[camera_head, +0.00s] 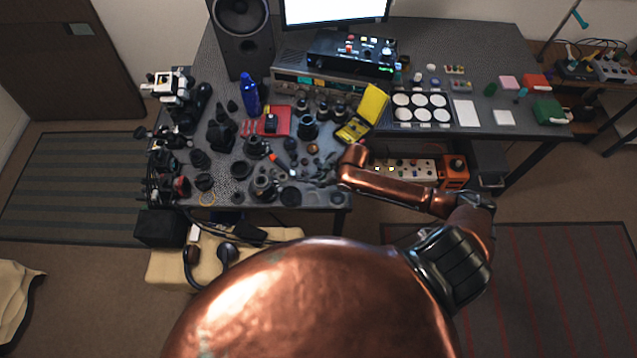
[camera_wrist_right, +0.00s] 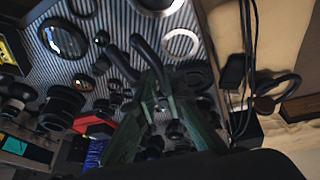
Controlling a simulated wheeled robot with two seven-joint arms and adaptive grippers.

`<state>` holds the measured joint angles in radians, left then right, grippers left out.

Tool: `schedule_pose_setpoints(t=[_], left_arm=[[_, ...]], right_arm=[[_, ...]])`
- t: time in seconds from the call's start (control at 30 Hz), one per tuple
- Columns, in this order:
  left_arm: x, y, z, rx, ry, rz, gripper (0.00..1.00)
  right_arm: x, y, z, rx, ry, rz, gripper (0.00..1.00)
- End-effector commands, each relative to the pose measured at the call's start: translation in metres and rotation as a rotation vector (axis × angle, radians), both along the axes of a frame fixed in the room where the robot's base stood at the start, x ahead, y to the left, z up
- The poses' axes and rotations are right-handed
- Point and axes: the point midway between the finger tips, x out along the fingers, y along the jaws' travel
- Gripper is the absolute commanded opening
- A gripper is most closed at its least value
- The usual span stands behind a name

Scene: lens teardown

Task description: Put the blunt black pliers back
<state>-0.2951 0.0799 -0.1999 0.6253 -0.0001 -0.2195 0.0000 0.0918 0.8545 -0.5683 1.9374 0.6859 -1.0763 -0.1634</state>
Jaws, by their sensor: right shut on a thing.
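My right gripper (camera_head: 326,180) is over the front right part of the dark desk, near the front edge. In the right wrist view its greenish fingers (camera_wrist_right: 157,90) converge and are shut on the black pliers. The black pliers (camera_wrist_right: 147,54) show there as two dark, curved, rounded arms reaching past the fingertips. The rest of the pliers is hidden by the fingers. In the head view the pliers are too small and dark to tell from the gripper. I cannot tell whether they touch the desk. My left gripper is in neither view.
Several black lens parts crowd the desk around the gripper. A yellow open case (camera_head: 360,118), a red box (camera_head: 274,121) and a blue bottle (camera_head: 249,94) stand behind. White discs (camera_head: 421,100) lie at the right. A cushioned stool (camera_head: 170,265) stands before the desk.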

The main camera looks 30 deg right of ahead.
Motion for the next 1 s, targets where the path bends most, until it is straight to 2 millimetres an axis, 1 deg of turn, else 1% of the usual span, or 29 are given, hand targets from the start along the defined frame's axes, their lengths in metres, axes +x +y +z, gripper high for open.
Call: schedule_pose_setpoints(t=[0.03, 0.1, 0.2, 0.37, 0.4, 0.5, 0.6, 0.97, 1.0], left_arm=[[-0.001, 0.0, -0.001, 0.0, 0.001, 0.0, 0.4], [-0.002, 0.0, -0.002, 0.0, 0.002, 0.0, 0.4], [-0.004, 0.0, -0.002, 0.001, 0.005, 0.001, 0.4], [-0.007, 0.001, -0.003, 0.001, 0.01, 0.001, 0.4], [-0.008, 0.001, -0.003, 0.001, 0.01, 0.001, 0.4], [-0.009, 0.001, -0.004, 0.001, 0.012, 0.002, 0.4], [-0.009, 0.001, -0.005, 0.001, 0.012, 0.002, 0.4], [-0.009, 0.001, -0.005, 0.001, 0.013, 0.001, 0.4], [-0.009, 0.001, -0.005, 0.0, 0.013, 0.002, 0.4]], right_arm=[[0.008, 0.0, -0.009, 0.001, 0.0, -0.002, 0.0], [0.017, 0.0, -0.02, 0.001, 0.0, -0.001, 0.0], [0.025, -0.001, -0.03, 0.001, 0.0, -0.001, 0.0], [0.032, -0.002, -0.038, 0.0, -0.001, 0.0, 0.0], [0.035, -0.002, -0.042, 0.001, 0.0, -0.001, 0.0], [0.033, -0.002, -0.058, 0.001, 0.001, -0.001, 0.0], [0.033, -0.002, -0.068, 0.0, 0.0, -0.001, 0.0], [0.033, -0.002, -0.072, -0.001, -0.001, 0.0, 0.0], [0.033, -0.002, -0.072, 0.0, 0.0, 0.0, 0.13]])
